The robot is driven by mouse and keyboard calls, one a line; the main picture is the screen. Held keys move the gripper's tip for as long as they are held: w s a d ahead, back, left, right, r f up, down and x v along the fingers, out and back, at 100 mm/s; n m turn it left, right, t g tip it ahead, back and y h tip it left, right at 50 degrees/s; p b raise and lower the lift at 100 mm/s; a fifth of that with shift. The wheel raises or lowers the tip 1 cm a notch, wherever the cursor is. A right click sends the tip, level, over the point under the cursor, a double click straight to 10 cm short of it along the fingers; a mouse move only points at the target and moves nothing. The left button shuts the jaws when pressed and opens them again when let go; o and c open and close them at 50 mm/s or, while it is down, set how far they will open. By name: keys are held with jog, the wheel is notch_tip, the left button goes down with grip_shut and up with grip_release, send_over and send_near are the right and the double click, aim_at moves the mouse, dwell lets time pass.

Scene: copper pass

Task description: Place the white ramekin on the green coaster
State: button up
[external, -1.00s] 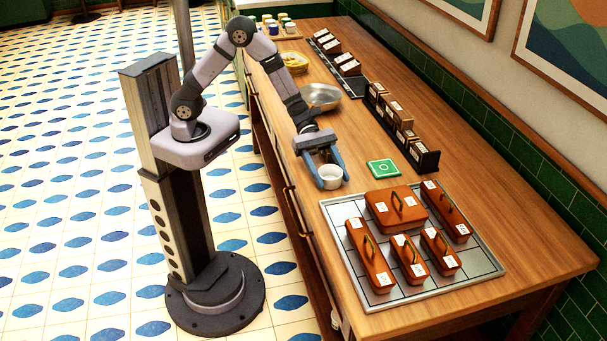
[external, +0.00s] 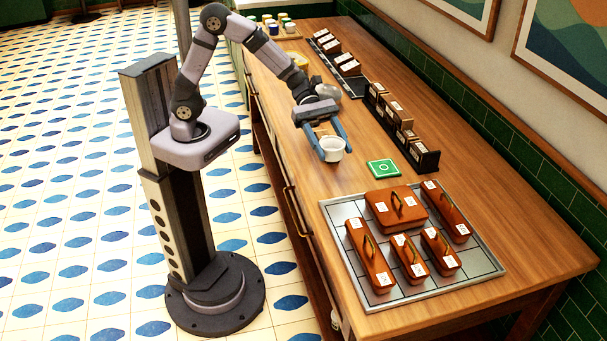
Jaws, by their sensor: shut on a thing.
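The white ramekin (external: 332,150) is upright between the blue fingers of my gripper (external: 332,148), near the front edge of the counter. My gripper is shut on it, and it appears raised above the wood. The green coaster (external: 384,168) lies flat on the counter, to the right of and a little below the ramekin in the picture. The coaster is bare, with a pale ring mark in its middle. The ramekin is apart from the coaster.
A tiled tray (external: 345,293) with several copper-brown lidded boxes (external: 397,206) lies below the coaster in the picture. A dark rack (external: 424,158) stands behind it. A metal bowl (external: 328,88) is partly hidden behind my arm.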

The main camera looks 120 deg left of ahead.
aim_at(332, 149)
jog(key=f, duration=0.1)
jog(key=a+f, duration=0.1)
jog(key=f, duration=0.1)
jog(key=shift+w+a+f, duration=0.1)
jog(key=shift+a+f, duration=0.25)
jog(key=shift+f, duration=0.05)
jog(key=shift+n+y, duration=0.3)
jog(key=w+a, duration=0.4)
jog(key=a, duration=0.1)
jog(key=shift+w+f, duration=0.2)
jog(key=shift+f, duration=0.15)
jog(key=w+a+r+n+t+y, duration=0.1)
jog(key=w+a+r+n+y, duration=0.1)
jog(key=w+a+r, duration=0.4)
jog(key=shift+w+a, duration=0.4)
jog(key=shift+a, duration=0.2)
jog(key=shift+f, duration=5.05)
